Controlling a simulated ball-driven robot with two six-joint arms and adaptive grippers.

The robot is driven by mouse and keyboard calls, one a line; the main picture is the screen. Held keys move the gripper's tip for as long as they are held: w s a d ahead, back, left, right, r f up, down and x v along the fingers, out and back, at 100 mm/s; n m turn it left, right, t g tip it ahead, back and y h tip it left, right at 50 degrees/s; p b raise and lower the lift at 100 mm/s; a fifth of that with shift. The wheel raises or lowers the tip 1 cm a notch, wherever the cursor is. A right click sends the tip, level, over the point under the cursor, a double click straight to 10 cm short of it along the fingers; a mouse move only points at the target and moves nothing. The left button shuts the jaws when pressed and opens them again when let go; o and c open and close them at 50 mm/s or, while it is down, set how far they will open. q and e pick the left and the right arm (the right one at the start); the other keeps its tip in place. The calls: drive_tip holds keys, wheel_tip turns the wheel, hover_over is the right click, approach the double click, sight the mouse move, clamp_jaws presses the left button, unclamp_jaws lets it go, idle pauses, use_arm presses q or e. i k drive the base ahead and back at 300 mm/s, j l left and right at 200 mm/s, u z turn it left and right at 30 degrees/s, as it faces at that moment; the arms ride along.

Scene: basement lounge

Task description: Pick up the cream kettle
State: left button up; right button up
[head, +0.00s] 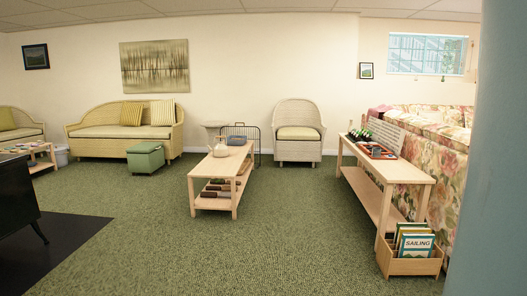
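A small cream, rounded object with a raised handle, which looks like the cream kettle (220,150), stands on top of the light wood coffee table (206,172) in the middle of the room. It is far off and small in the head view. A dark item (237,140) lies just behind it on the same tabletop. Neither of my grippers is in view.
Green carpet (200,245) lies clear up to the coffee table. A long wood table (405,172) and a crate of books (410,266) stand at the right, before a floral sofa (450,160). A blue-grey upright surface (500,150) fills the right edge. A black cabinet (15,205) stands left.

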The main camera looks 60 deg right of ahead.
sight(221, 150)
drive_tip(key=z, duration=1.6)
drive_tip(key=i+j+u, duration=0.25)
drive_tip(key=i, duration=0.25)
drive_tip(key=i+u, duration=0.25)
drive_tip(key=i, duration=3.85)
drive_tip(key=i+j+z, duration=0.1)
drive_tip(key=i, duration=0.5)
drive_tip(key=i+j, duration=0.15)
drive_tip(key=i, duration=0.45)
drive_tip(key=i+j, duration=0.15)
drive_tip(key=i, duration=0.45)
drive_tip(key=i+j+z, duration=0.15)
drive_tip(key=i+z, duration=0.2)
drive_tip(key=i, duration=0.15)
drive_tip(key=i+j+z, duration=0.7)
drive_tip(key=i, duration=0.2)
